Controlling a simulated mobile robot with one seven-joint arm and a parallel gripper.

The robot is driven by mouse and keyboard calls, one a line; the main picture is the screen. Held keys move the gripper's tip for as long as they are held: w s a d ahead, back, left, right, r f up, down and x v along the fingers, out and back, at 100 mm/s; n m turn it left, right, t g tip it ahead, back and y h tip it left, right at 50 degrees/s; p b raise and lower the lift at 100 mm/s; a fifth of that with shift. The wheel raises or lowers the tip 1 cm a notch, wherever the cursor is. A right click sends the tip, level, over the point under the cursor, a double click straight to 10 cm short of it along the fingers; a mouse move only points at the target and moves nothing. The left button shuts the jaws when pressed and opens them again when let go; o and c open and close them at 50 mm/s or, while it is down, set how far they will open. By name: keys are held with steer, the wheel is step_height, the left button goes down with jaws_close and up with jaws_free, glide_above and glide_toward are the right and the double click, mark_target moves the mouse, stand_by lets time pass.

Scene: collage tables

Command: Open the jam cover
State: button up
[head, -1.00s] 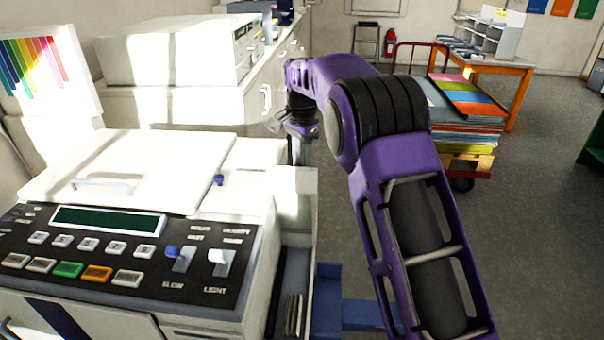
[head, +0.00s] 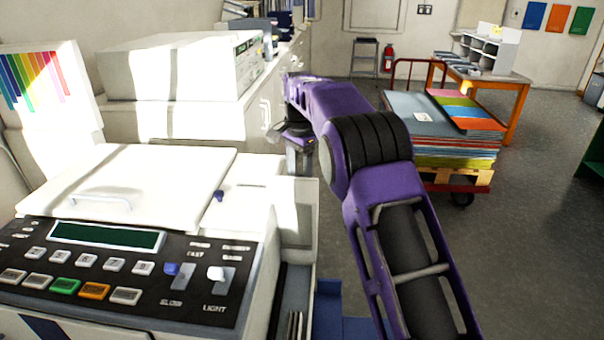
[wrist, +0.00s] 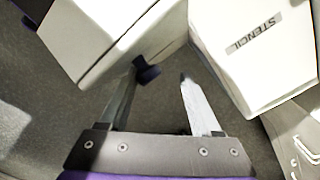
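The white duplicating machine (head: 150,250) stands at the lower left of the head view. Its white top lid (head: 150,175) has a bar handle (head: 102,198) and lies shut. No part is legibly marked as the jam cover, so I cannot tell which it is. A small blue knob (head: 219,196) sits at the lid's right. My gripper (wrist: 160,76) is open with nothing between its fingers in the wrist view. A dark blue knob (wrist: 147,70) on a white box edge shows by the left fingertip; I cannot tell whether they touch.
A white block marked STENCIL (wrist: 255,50) stands to the right of my gripper in the wrist view. White cabinets (head: 180,120) line the left wall. A cart of coloured paper (head: 455,150) stands at the right, with open grey floor (head: 540,240) nearby.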

steer(key=shift+o, duration=0.4)
steer(key=shift+s+f, duration=0.1)
steer(key=shift+f, duration=0.15)
step_height(320, 180, up, 8)
stand_by(0.4)
